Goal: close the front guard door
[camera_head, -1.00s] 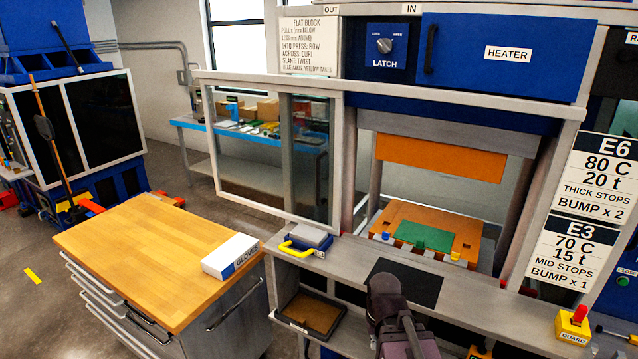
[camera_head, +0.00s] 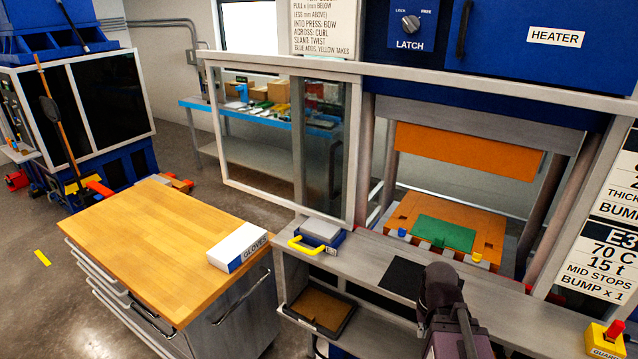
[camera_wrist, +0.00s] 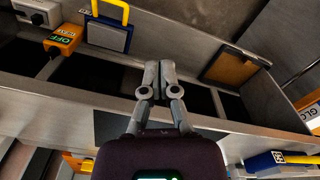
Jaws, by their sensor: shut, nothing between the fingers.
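The front guard door (camera_head: 350,150) is a grey-framed clear sliding panel. It stands slid to the left of the press, so the press opening is uncovered. Inside the opening are an orange upper block (camera_head: 466,151) and an orange lower plate with a green sheet (camera_head: 443,234). My arm rises at the bottom of the head view, in front of the grey ledge (camera_head: 545,308); my fingertips are hidden there. In the wrist view my gripper (camera_wrist: 153,76) is shut and empty, with its fingers together, over the ledge and its dark recesses. It is apart from the door.
A grey block with a yellow handle (camera_head: 318,236) sits on the ledge's left end. A wood-topped cabinet (camera_head: 150,240) bears a glove box (camera_head: 238,247) at left. A red-topped yellow guard button (camera_head: 606,338) is at lower right. A latch dial (camera_head: 410,25) is above.

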